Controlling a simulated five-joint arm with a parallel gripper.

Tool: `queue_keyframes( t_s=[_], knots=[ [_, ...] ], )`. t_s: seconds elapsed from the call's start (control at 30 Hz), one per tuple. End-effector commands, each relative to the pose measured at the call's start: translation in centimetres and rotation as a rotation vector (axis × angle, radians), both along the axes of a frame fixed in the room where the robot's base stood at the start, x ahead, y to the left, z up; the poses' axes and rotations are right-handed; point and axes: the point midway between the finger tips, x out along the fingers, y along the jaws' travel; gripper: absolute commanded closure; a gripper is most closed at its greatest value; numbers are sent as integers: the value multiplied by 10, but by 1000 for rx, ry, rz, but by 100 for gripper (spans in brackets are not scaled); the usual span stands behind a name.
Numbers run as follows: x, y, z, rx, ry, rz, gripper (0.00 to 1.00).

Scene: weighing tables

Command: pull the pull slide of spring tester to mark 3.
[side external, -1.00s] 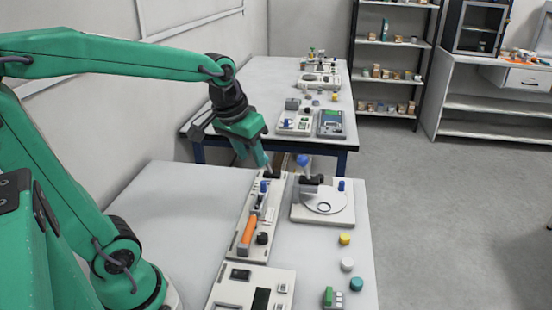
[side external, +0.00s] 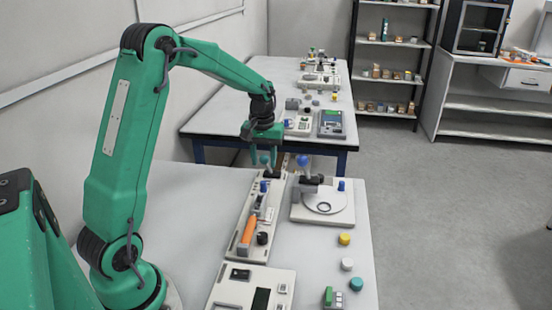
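A long narrow light board (side external: 236,250), which looks like the spring tester, lies on the near table. It carries an orange bar (side external: 246,232), a black knob (side external: 262,238), a pale strip and a small blue-topped post (side external: 263,187) near its far end. Which part is the pull slide, and its mark numbers, are too small to tell. My gripper (side external: 263,163) hangs over the far end of the board, just beyond and above the blue-topped post. Its two green fingers are apart, with nothing visible between them.
Right of the board stands a device with a round plate (side external: 324,201) and a blue ball on top (side external: 303,161). A panel box (side external: 238,293) lies at the front. Yellow (side external: 345,239), white (side external: 347,264) and teal (side external: 356,284) pieces stand at the right. The table's left part is clear.

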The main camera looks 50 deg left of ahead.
Motion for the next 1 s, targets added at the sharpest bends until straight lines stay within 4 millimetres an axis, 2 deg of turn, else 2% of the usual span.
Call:
queue_keyframes(
  t_s=[0.03,0.17,0.67,1.0],
  knots=[
    [2,6,-8,-5,11,16,61],
    [5,13,-18,-11,25,41,61],
    [6,16,-32,-13,30,49,61],
    [6,16,-70,-13,32,49,61]
  ],
)
